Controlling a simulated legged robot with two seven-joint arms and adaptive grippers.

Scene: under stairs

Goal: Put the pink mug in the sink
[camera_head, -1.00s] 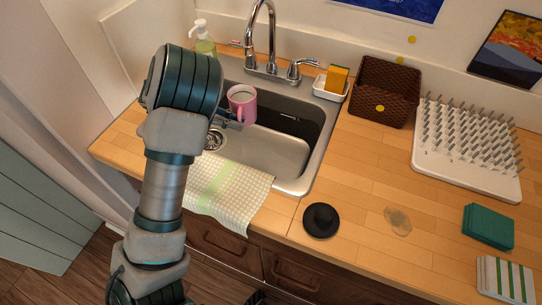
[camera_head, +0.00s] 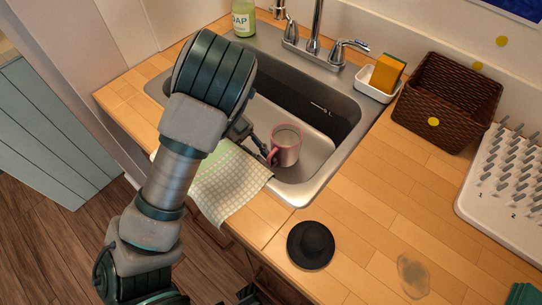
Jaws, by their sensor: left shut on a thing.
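The pink mug (camera_head: 288,150) is inside the sink basin (camera_head: 322,160), near its front right part, roughly upright with its opening facing up. Its handle is on the left side. My left gripper (camera_head: 268,152) reaches in from the left over the front of the sink and is shut on the mug at its handle side. My forearm and wrist hide the left part of the basin and much of the gripper. I cannot tell whether the mug's base touches the sink floor. My right gripper is not in view.
The faucet (camera_head: 317,25) stands behind the sink, with a soap bottle (camera_head: 243,20) at left and a sponge (camera_head: 386,73) in a white dish at right. A checkered towel (camera_head: 228,183) hangs over the front edge. A black stopper (camera_head: 311,245), brown basket (camera_head: 447,100) and drying rack (camera_head: 500,190) are on the counter.

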